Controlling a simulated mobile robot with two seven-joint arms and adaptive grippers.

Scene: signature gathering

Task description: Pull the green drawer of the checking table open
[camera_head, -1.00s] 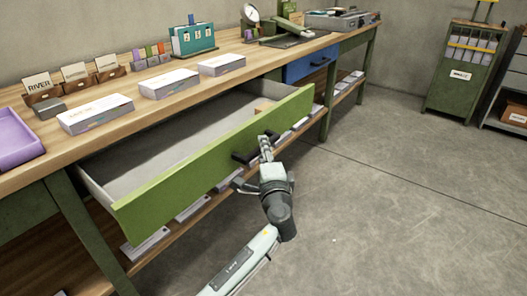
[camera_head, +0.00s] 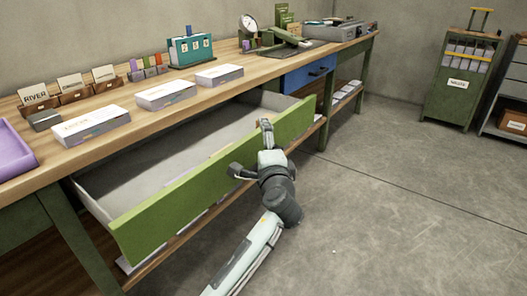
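The green drawer (camera_head: 160,212) is pulled well out of the wooden-topped checking table (camera_head: 215,93), so its grey inside shows. Its dark handle lies near the middle of the front and is mostly hidden by my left gripper. My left gripper (camera_head: 252,148) is in front of the drawer with its fingers spread. One finger reaches up over the drawer's top edge, and the other is lower left against the front. I cannot tell whether it touches the handle. My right gripper is not in view.
A closed blue drawer (camera_head: 309,72) is farther right under the table. White boxes (camera_head: 167,95), card holders and a purple tray (camera_head: 12,150) stand on top. A green cabinet (camera_head: 458,85) stands at the back right. The floor (camera_head: 400,210) on the right is clear.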

